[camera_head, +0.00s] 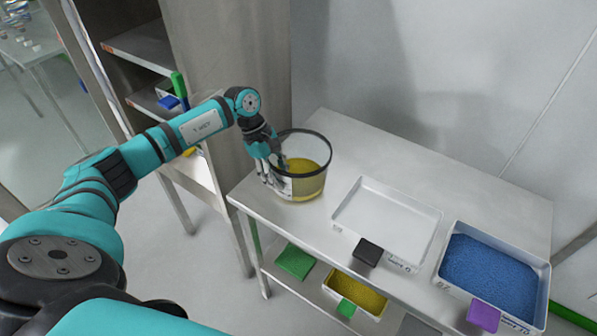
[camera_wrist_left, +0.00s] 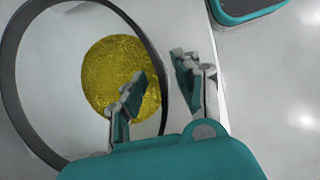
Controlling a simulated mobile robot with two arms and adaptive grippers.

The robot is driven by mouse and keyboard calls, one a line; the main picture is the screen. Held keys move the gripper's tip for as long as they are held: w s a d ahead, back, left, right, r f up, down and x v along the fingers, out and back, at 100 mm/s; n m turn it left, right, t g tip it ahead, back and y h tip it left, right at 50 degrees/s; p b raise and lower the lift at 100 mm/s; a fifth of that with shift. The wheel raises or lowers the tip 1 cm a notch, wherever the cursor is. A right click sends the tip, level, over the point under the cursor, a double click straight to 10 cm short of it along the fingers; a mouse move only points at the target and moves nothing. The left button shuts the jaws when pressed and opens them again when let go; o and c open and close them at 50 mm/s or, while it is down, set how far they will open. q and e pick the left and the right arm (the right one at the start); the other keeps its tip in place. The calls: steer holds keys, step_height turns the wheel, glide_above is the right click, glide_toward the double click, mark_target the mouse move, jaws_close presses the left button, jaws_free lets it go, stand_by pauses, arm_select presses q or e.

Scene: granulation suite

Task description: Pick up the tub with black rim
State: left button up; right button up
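The tub with black rim (camera_head: 312,185) stands upright at the left end of the steel table. It is clear-walled and has yellow granules in the bottom. My left gripper (camera_head: 273,172) is at the tub's left side, pointing down. In the left wrist view, the tub's black rim (camera_wrist_left: 8,82) runs between the two fingers of the left gripper (camera_wrist_left: 160,76). One finger is inside the tub over the yellow granules and the other is outside the wall. The fingers are apart, with a gap showing between them. My right gripper is not in view.
An empty white tray (camera_head: 388,218) with a black tab lies right of the tub on the table (camera_head: 450,178). A tray of blue granules (camera_head: 490,272) is at the right end. A lower shelf holds a yellow-filled tray (camera_head: 357,293). A shelving rack (camera_head: 140,45) stands left.

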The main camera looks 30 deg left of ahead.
arm_select(q)
steer(key=shift+x, duration=1.2)
jaws_close()
steer(key=shift+r, duration=0.1)
